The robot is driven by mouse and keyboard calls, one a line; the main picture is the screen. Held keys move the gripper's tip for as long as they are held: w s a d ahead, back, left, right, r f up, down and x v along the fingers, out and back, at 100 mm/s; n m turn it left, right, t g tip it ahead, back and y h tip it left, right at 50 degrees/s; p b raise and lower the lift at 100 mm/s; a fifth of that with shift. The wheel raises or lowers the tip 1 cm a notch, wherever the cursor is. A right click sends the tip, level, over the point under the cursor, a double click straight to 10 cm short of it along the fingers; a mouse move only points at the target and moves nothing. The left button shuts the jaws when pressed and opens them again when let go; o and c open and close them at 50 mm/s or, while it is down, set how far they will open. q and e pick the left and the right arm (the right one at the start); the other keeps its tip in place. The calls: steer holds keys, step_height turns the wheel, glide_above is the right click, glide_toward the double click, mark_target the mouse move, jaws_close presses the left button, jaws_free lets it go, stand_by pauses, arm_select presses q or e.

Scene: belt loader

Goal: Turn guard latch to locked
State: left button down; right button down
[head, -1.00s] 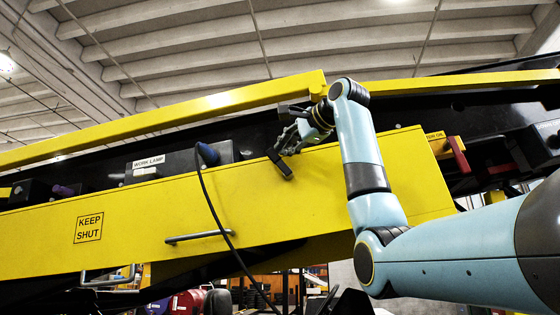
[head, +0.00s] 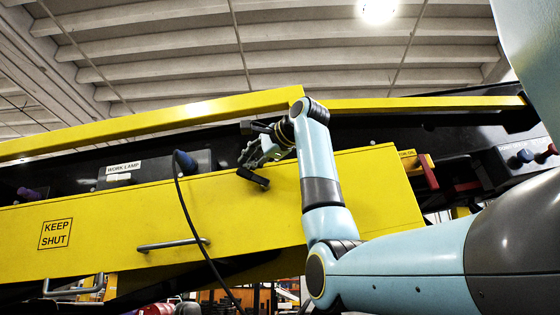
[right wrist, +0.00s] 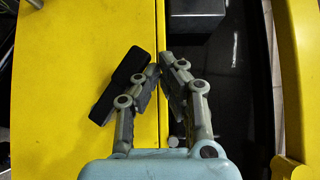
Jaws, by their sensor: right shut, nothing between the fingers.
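The guard latch is a short black handle (head: 253,179) on the yellow guard panel, near its upper edge. In the head view it slants down to the right. In the right wrist view the latch (right wrist: 118,86) lies tilted just left of the left finger; I cannot tell whether they touch. My right gripper (head: 248,156) is shut and empty, just above the latch in the head view. Its fingertips (right wrist: 159,69) meet over the panel's edge in the right wrist view. My left gripper is out of view. No lock markings are readable.
The yellow panel (head: 110,215) carries a KEEP SHUT label (head: 55,234) and a metal handle (head: 172,244). A black cable (head: 193,220) hangs across it. A yellow rail (head: 150,122) runs above. Red levers (head: 428,173) and blue knobs (head: 525,156) sit at right.

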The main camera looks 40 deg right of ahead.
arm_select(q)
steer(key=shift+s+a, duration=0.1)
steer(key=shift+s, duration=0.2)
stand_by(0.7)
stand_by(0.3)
